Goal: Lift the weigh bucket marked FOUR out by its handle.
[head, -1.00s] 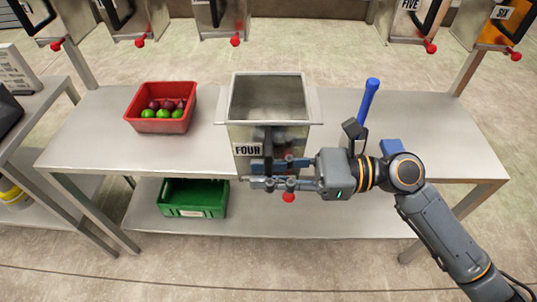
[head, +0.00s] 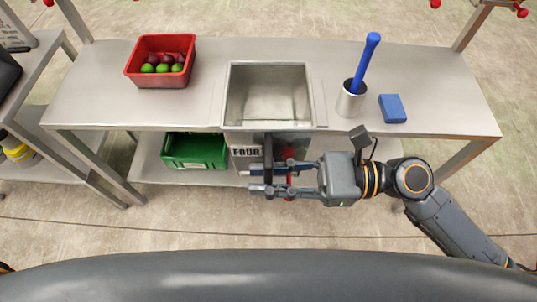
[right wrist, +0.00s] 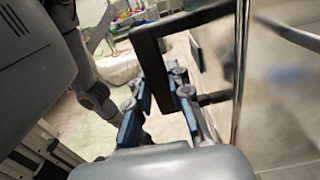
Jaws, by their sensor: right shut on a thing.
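The steel weigh bucket (head: 267,92) marked FOUR is upright, open at the top and empty, at the front edge of the bench. Its FOUR label (head: 245,152) faces me. My right gripper (head: 268,180) reaches in from the right, in front of the bucket's front face. It is shut on the bucket's black handle (right wrist: 146,48). In the right wrist view, the handle's lower part passes between the fingers (right wrist: 160,105), and the shiny bucket wall (right wrist: 285,100) stands close on the right. The bucket's underside is hidden. My left gripper is not in view.
On the steel bench (head: 105,100) stand a red crate of fruit (head: 160,82), a metal holder with a blue-handled tool (head: 367,62), and a blue block (head: 392,108). A green crate (head: 195,150) sits on the lower shelf. Another table (head: 30,75) stands at left.

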